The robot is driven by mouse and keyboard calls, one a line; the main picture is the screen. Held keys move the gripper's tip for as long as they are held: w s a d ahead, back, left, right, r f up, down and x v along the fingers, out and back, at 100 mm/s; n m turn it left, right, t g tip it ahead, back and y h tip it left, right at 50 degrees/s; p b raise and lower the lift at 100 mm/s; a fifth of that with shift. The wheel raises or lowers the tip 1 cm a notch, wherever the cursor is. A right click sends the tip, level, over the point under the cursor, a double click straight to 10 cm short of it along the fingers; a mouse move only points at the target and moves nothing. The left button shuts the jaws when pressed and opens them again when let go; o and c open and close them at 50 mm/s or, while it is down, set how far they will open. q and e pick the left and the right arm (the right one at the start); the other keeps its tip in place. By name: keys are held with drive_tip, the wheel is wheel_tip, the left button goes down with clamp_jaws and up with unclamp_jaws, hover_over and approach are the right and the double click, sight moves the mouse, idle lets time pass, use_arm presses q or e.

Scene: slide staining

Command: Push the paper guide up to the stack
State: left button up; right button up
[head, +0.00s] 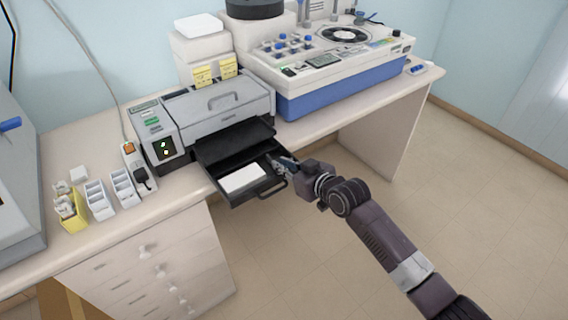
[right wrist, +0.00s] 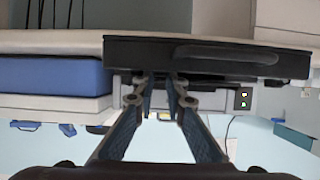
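The grey printer (head: 215,110) has its black paper tray (head: 212,160) pulled out at the front. A white paper stack (head: 243,178) lies in the tray. My right gripper (head: 277,161) is at the tray's right side, just right of the stack. In the right wrist view, its two fingers (right wrist: 161,78) reach the tray (right wrist: 120,50) with a narrow gap between them, and nothing clearly gripped shows there. I cannot make out the paper guide; it is dark on dark or hidden by the fingers. My left gripper is not in view.
A white and blue machine (head: 340,75) stands right of the printer. A power strip (head: 138,165), white racks (head: 98,199) and a yellow holder (head: 72,212) stand to its left. Drawers (head: 150,265) are below the bench. The floor at the right is clear.

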drive_tip(key=o, duration=0.4)
drive_tip(key=shift+w+d+f, duration=0.1)
drive_tip(key=shift+w+d, duration=0.05)
drive_tip(key=shift+d, duration=0.1)
drive_tip(key=shift+a, duration=0.2)
drive_tip(key=shift+s+d, duration=0.1)
drive_tip(key=shift+s, duration=0.1)
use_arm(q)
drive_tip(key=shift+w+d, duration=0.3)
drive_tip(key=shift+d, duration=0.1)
use_arm(e)
drive_tip(key=v, duration=1.2)
